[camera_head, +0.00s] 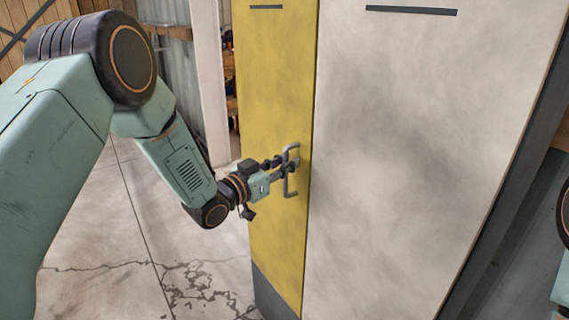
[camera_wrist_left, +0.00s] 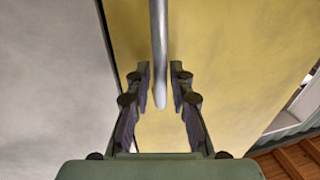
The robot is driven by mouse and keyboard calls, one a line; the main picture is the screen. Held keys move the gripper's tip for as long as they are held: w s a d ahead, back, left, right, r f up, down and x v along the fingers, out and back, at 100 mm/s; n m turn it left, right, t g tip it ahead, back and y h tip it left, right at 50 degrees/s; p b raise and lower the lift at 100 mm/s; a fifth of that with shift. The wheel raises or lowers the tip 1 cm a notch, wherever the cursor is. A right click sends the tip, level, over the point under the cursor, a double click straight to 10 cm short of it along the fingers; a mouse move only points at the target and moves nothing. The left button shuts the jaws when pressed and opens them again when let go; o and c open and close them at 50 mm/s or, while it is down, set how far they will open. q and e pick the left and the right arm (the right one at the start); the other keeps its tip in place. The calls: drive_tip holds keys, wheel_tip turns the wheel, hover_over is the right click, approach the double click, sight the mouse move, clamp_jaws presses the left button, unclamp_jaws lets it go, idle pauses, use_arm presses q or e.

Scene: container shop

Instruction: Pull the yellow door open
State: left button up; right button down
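The yellow door (camera_head: 274,90) is a tall, narrow panel left of a wide white panel; it looks flush with it, with no gap that I can make out. A grey bar handle (camera_head: 291,190) stands out from the door near its right edge. My left gripper (camera_head: 283,163) is at the handle. In the left wrist view, the handle (camera_wrist_left: 159,50) runs down between the fingers of my left gripper (camera_wrist_left: 160,88). The fingers are apart, with space visible on both sides of the bar. The yellow door (camera_wrist_left: 220,50) lies behind them. My right gripper is out of view.
The white panel (camera_head: 415,150) fills the right of the head view. Open cracked concrete floor (camera_head: 120,250) lies left of the cabinet. A pale post (camera_head: 209,80) and a corrugated wall (camera_head: 172,75) stand behind, with shelving beside them.

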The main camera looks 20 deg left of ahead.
use_arm(q)
drive_tip(key=shift+w+f, duration=0.25)
drive_tip(key=shift+w, duration=0.05)
drive_tip(key=shift+c, duration=0.9)
drive_tip(key=shift+d, duration=0.1)
drive_tip(key=shift+c, duration=0.8)
drive_tip(key=shift+s+r, duration=0.1)
clamp_jaws()
drive_tip(key=shift+a+r, duration=0.1)
drive_tip(key=shift+a, duration=0.1)
